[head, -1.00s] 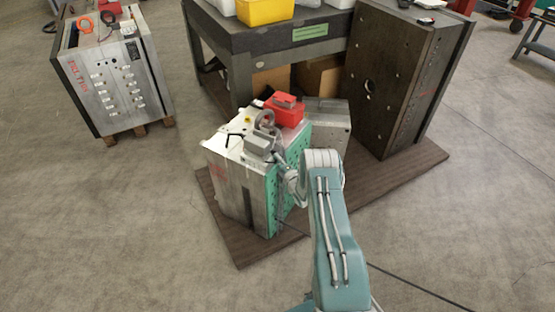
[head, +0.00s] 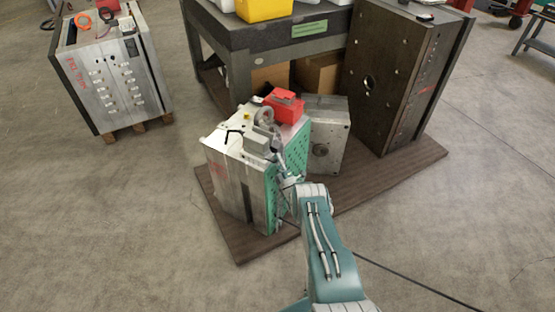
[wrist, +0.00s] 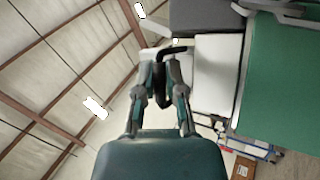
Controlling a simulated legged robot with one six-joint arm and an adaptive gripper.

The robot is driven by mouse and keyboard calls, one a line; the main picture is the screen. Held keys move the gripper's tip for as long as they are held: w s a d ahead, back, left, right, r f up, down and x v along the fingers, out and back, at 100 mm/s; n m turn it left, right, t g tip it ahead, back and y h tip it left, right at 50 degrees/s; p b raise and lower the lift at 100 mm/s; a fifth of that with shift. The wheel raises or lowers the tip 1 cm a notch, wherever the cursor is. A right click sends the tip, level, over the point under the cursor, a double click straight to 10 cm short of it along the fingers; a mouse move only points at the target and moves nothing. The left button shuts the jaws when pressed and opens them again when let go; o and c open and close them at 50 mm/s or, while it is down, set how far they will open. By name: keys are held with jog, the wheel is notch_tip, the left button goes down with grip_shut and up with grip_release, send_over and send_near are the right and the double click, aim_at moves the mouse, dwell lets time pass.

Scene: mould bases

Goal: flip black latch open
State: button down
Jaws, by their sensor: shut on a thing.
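The black latch (wrist: 163,92) is a bent dark bar in the wrist view. Its upper arm runs right toward a pale block, and its lower part hangs between my fingers. My gripper (wrist: 160,70) is closed around this lower part, one finger on each side. In the head view the mould base (head: 232,185) is a pale steel block with a green side, standing on a brown board. My wrist reaches its green right side; my fingertips and their hold on the latch are too small to make out there.
Open floor lies left and in front.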

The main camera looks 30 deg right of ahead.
jog(key=shift+f, duration=0.2)
jog(key=c, duration=0.7)
grip_release()
jog(key=shift+s, duration=0.1)
jog(key=v, duration=1.2)
jog(key=shift+f, duration=0.1)
